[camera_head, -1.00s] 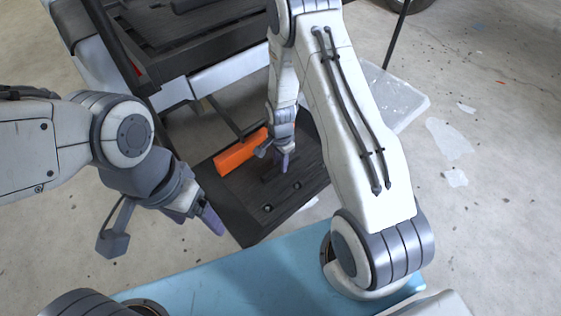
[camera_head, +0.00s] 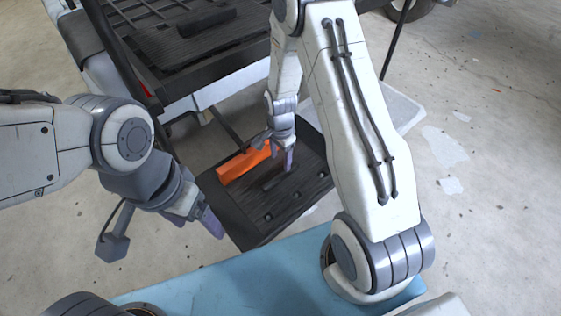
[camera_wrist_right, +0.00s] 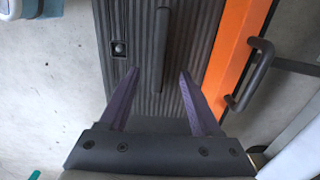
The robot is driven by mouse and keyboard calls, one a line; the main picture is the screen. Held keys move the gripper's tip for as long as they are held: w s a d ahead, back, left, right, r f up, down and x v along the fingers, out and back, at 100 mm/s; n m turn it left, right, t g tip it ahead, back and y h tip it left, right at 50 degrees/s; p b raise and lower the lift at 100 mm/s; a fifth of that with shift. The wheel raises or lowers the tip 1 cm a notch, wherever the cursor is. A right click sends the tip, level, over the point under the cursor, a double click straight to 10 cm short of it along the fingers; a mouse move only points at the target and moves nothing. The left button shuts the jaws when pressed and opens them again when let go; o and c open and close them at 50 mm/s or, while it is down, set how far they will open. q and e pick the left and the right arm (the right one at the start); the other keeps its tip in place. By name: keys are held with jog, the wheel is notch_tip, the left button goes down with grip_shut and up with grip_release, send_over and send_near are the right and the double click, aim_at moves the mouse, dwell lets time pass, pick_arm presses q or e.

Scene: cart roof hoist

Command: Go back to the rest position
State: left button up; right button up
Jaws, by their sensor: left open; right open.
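My left gripper (camera_head: 208,222) hangs at the left, beside the near left corner of a black ribbed panel (camera_head: 245,228). It is open and nothing shows between its fingers. My right gripper (camera_head: 288,158) is above the panel near its orange strip (camera_head: 243,163). In the right wrist view my right gripper (camera_wrist_right: 160,80) has its two purple fingers spread wide, pointing at the panel (camera_wrist_right: 190,60). A dark bar handle (camera_wrist_right: 161,45) on the panel lies in line with the gap, apart from both fingers.
A cart (camera_head: 190,45) with a black ribbed bed stands behind the panel at the upper left. Thin dark poles rise beside it. A pale board (camera_head: 400,105) lies behind my right arm. The concrete floor (camera_head: 490,240) at the right is mostly clear, with a few white scraps.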

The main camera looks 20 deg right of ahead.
jog(key=shift+r, duration=0.75)
